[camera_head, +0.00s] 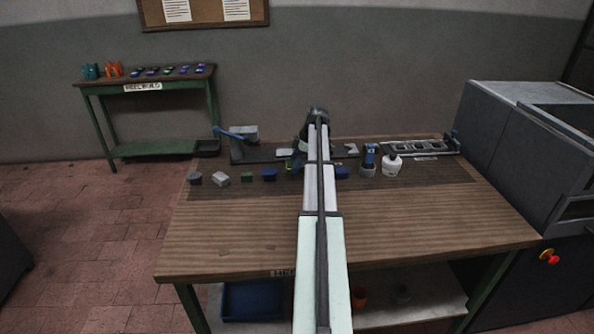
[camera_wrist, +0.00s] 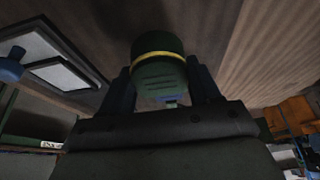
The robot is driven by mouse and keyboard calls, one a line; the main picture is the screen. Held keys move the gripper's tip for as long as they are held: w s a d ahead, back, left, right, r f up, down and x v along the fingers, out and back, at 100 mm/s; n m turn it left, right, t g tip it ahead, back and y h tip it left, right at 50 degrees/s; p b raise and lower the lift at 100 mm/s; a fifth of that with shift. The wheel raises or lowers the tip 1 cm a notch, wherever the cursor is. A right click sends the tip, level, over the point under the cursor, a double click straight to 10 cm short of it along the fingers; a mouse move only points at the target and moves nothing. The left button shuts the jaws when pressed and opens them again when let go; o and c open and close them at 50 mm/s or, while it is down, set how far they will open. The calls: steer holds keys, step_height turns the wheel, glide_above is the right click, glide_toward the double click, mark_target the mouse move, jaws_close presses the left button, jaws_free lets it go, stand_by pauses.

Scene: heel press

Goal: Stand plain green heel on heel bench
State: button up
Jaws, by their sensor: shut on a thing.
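My gripper (camera_wrist: 162,85) is shut on a dark green heel (camera_wrist: 158,72) with a yellow band around it, seen between the two fingers in the wrist view. In the head view my arm hides the gripper and the held heel. A small green heel (camera_head: 247,177) sits on the front workbench; whether it is plain is too small to tell. The green-legged bench with a white sign (camera_head: 143,87) stands at the back left, with several small coloured pieces (camera_head: 165,70) in a row on its top (camera_head: 205,76).
The workbench (camera_head: 230,235) also holds grey pieces (camera_head: 220,179), a blue piece (camera_head: 268,174), a blue-handled tool (camera_head: 230,133), a white pot (camera_head: 391,165) and a metal rack (camera_head: 415,146). A grey machine (camera_head: 500,140) stands at the right. The workbench's front part is clear.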

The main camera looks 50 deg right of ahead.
steer(key=shift+f, duration=1.75)
steer(key=o, duration=1.1)
steer(key=shift+f, duration=0.15)
steer(key=v, duration=1.2)
